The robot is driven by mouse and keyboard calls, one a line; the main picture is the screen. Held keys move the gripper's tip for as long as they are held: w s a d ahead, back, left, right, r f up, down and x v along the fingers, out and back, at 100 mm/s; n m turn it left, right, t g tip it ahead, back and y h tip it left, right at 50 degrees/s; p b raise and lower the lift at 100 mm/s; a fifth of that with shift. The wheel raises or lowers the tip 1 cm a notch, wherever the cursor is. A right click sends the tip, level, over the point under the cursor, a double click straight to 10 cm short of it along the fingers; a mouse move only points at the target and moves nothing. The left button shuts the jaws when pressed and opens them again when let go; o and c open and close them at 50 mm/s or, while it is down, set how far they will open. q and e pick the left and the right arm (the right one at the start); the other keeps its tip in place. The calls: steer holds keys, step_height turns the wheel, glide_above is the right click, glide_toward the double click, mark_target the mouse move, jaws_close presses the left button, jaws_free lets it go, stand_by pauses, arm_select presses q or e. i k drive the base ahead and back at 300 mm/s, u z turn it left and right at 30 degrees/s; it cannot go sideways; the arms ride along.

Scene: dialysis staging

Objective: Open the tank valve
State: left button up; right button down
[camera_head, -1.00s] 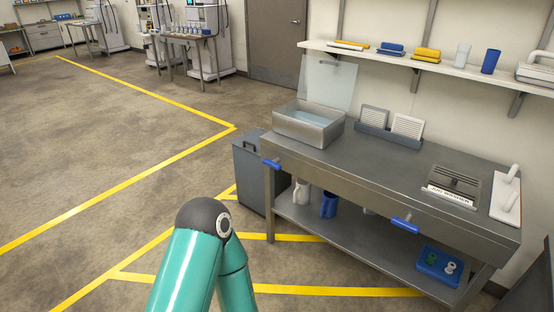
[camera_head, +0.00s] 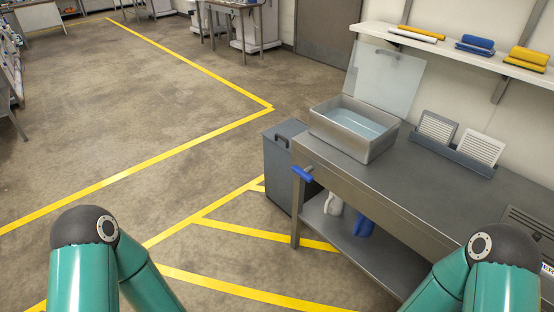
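An open metal tank (camera_head: 352,133) with clear liquid in it sits at the left end of the steel bench. Its translucent lid (camera_head: 385,78) stands raised behind it. A blue lever handle (camera_head: 302,174) sticks out from the bench's left front corner, below the tank. I cannot tell whether this lever is the tank valve or which position it is in. Only the upper links of my two arms show, at the bottom left and bottom right. Neither gripper is in view.
The steel bench (camera_head: 400,199) has a rack (camera_head: 452,154) holding two pale louvred panels. A grey bin (camera_head: 284,160) stands at its left end. A wall shelf (camera_head: 460,58) holds blue and yellow items. Open floor with yellow lines lies to the left.

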mark_target(304, 174)
steer(key=u, duration=0.1)
steer(key=i, duration=1.35)
steer(key=z, duration=0.4)
